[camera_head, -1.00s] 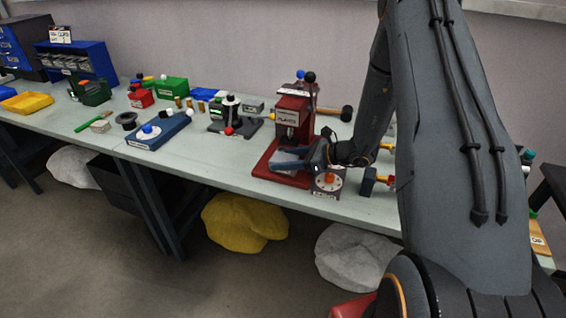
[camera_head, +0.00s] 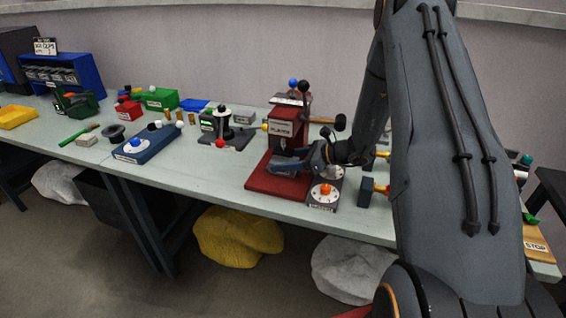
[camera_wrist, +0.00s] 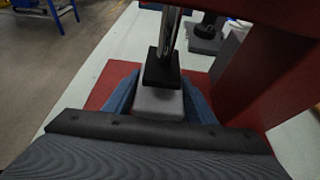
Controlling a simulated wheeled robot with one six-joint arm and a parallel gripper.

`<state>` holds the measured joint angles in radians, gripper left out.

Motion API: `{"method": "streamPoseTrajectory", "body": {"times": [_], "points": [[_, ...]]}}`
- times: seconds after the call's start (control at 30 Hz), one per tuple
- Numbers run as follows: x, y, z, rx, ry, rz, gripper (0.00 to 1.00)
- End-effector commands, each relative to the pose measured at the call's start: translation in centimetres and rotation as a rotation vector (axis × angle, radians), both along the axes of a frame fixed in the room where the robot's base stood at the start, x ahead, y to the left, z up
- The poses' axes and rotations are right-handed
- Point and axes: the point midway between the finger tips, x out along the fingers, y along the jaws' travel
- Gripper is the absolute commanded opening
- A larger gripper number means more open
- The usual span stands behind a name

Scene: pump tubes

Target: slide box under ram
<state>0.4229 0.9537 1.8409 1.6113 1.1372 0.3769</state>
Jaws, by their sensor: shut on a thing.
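The red press (camera_head: 287,133) stands on its red base plate (camera_head: 258,184) on the bench. In the wrist view, its shiny ram rod (camera_wrist: 168,35) ends in a black square foot (camera_wrist: 162,68). A grey box (camera_wrist: 158,105) lies below the foot, over the red base plate. The foot overlaps the far part of the box in this view; I cannot tell whether they touch. My gripper (camera_wrist: 158,95) is shut on the box, with a blue finger along each side. In the head view, my gripper (camera_head: 284,164) reaches into the press from the right; the box is hardly visible there.
A dial unit with an orange knob (camera_head: 325,192) stands close to the right of the press base. A lever with a black ball (camera_head: 303,87) rises above the press. A mallet (camera_head: 340,122) lies behind. A black-based fixture (camera_head: 224,135) stands left; bare bench lies between.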

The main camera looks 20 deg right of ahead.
Motion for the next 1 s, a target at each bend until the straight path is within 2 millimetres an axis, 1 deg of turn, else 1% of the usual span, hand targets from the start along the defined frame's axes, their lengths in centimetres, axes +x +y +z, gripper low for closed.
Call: {"method": "streamPoseTrajectory", "body": {"times": [0.03, 0.13, 0.47, 0.57, 0.8, 1.0], "points": [[0.0, 0.0, 0.0, 0.000, 0.000, 0.000, 0.56], [0.0, 0.0, 0.0, 0.000, 0.000, 0.000, 0.72], [-0.1, -0.1, 0.1, -0.001, -0.001, 0.000, 0.72], [-0.5, -0.9, 0.4, 0.000, -0.002, -0.001, 0.72], [-2.6, -3.9, 1.8, -0.001, -0.002, -0.002, 0.72], [-3.8, -5.5, 2.8, -0.001, -0.001, 0.000, 0.72]]}}
